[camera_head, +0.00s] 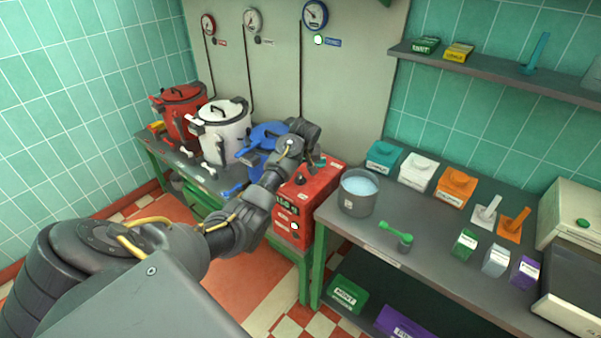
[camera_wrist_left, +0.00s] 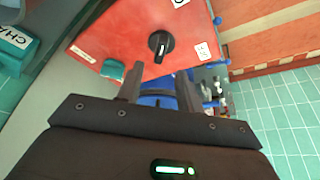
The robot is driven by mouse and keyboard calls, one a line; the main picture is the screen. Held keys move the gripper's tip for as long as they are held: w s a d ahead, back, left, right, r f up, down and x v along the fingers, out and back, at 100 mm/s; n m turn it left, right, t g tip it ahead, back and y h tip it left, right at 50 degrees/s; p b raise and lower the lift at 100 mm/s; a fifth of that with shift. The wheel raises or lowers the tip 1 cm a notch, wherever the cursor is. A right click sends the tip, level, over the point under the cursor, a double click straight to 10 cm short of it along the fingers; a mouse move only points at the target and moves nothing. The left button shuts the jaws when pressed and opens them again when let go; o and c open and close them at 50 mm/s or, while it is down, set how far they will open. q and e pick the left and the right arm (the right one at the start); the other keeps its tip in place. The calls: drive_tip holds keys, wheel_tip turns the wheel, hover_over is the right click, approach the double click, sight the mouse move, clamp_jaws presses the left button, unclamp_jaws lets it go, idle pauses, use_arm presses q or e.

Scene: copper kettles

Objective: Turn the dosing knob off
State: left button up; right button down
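The dosing knob (camera_wrist_left: 159,46) is a round black knob with a white pointer mark, on a face of the red dosing box (camera_wrist_left: 110,40). My left gripper (camera_head: 312,152) is over the back of the box. In the left wrist view its two fingers (camera_wrist_left: 157,88) are apart with nothing between them, and the knob lies beyond the fingertips, not touching them. My right gripper is not in view.
A teal block (camera_wrist_left: 113,70) sits at the box's edge near one finger. The blue kettle (camera_head: 262,138) stands close left of my gripper, with white (camera_head: 222,130) and red (camera_head: 180,108) kettles beyond. A steel pot (camera_head: 357,195) stands on the right bench.

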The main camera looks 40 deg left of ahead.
sight(300, 175)
use_arm(q)
drive_tip(key=x, duration=0.6)
drive_tip(key=shift+w+a+f, duration=0.1)
drive_tip(key=shift+f, duration=0.15)
drive_tip(key=shift+c, duration=0.3)
clamp_jaws()
